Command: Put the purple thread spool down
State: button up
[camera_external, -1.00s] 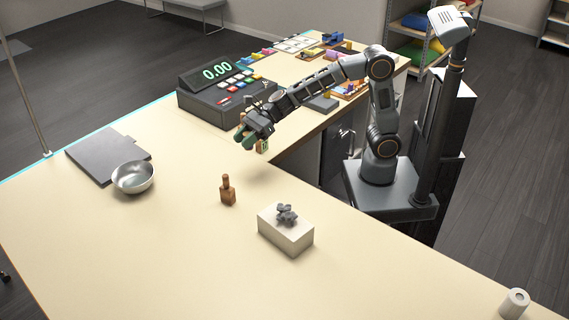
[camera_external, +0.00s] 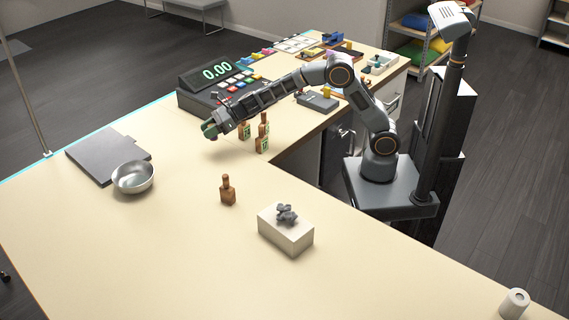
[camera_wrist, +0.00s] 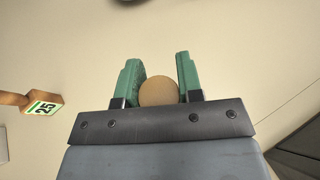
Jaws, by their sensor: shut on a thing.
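My gripper (camera_external: 210,130) is stretched out above the table, to the left of a group of brown bottles. In the wrist view its green fingers (camera_wrist: 158,68) are shut on a round, tan-topped thing (camera_wrist: 158,92), seen end-on. This may be the wooden end of the thread spool; no purple shows on it. The held thing cannot be made out in the outside view. Pale table surface (camera_wrist: 215,40) lies in front of the fingers.
Brown bottles with green labels (camera_external: 262,146) stand right of my gripper; one bottle (camera_wrist: 40,104) shows at left in the wrist view. A cash register (camera_external: 215,92) stands behind. A metal bowl (camera_external: 133,178), dark board (camera_external: 100,155), lone bottle (camera_external: 227,190) and white block (camera_external: 285,232) leave clear table between.

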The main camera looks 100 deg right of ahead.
jog(key=w+f, duration=0.1)
jog(key=f, duration=0.1)
jog(key=w+f, duration=0.1)
jog(key=w, duration=0.1)
jog(key=shift+d+f, duration=0.1)
jog(key=shift+f, duration=0.3)
jog(key=shift+w+f, duration=0.15)
jog(key=shift+f, duration=0.8)
jog(key=shift+w+f, duration=0.15)
jog(key=shift+f, duration=0.75)
jog(key=shift+f+b, duration=0.1)
jog(key=shift+b, duration=0.2)
jog(key=o, duration=0.9)
jog(key=shift+r+p, duration=0.3)
jog(key=shift+p, duration=0.05)
jog(key=b+v, duration=0.1)
jog(key=v, duration=0.6)
jog(key=shift+s+d+b, duration=0.1)
jog(key=shift+s+b, duration=0.2)
jog(key=shift+b, duration=0.1)
